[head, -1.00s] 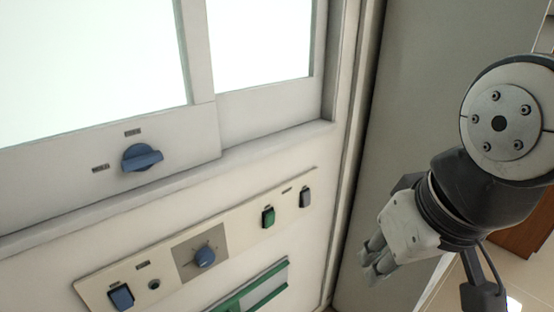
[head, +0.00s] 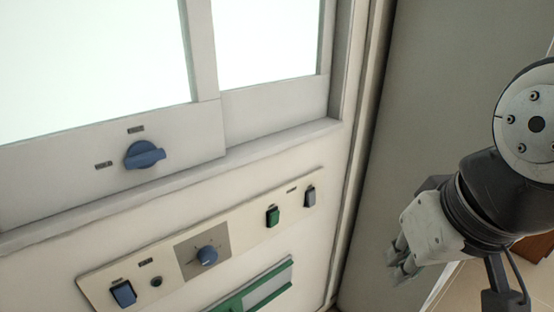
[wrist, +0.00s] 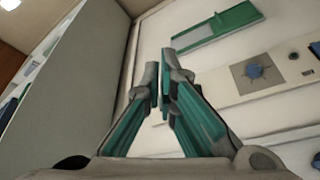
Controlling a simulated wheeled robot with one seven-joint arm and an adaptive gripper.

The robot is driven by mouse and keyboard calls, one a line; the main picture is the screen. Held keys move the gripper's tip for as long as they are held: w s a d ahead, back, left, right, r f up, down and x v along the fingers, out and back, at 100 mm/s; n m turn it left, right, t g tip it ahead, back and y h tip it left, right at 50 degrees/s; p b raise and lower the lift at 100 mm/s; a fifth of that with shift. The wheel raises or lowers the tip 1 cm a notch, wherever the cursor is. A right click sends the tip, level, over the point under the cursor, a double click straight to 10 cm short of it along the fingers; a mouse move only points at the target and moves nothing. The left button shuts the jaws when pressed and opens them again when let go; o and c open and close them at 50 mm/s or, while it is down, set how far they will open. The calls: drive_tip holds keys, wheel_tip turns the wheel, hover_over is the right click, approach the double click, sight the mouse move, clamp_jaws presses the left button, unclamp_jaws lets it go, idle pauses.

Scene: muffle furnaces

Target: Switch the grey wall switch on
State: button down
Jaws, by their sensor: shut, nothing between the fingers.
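The grey wall switch (head: 309,196) is a small rocker at the right end of a cream panel (head: 230,232) in the head view. I cannot tell its setting. My gripper (head: 398,270) is to the right of the panel and lower than the switch, apart from it, shut and empty. In the wrist view my gripper (wrist: 163,85) shows its fingers together with the wall behind. The grey switch cannot be made out in the wrist view, where the fingers cover part of the panel.
The panel also bears a green switch (head: 272,217), a blue knob (head: 207,256) and a blue switch (head: 123,294). A larger blue knob (head: 145,155) sits above. A green-framed plate (head: 262,287) lies below. A grey side wall (head: 425,110) stands behind my arm.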

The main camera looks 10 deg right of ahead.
sight(312, 198)
drive_tip(key=w+a+f+m+y+b, duration=0.1)
drive_tip(key=w+a+f+m+y, duration=0.15)
drive_tip(key=w+m, duration=0.45)
drive_tip(key=w+a+f+m+y+b, duration=0.1)
drive_tip(key=w+f+m+y, duration=0.2)
drive_tip(key=w+m, duration=0.5)
drive_tip(key=w+d+f+m+t+h+b, duration=0.1)
drive_tip(key=w+d+f+m+t, duration=0.2)
drive_tip(key=w+d+f+m, duration=0.6)
drive_tip(key=w+d+m, duration=0.1)
drive_tip(key=w+m, duration=0.2)
drive_tip(key=m, duration=0.2)
drive_tip(key=shift+d+f+m, duration=0.15)
drive_tip(key=shift+f+m, duration=0.05)
drive_tip(key=shift+m, duration=0.1)
drive_tip(key=w+r+b+x, duration=0.1)
drive_tip(key=x, duration=0.5)
drive_tip(key=a+b+x, duration=0.1)
drive_tip(key=x, duration=0.6)
drive_tip(key=shift+w+r, duration=0.35)
drive_tip(key=shift+w, duration=0.05)
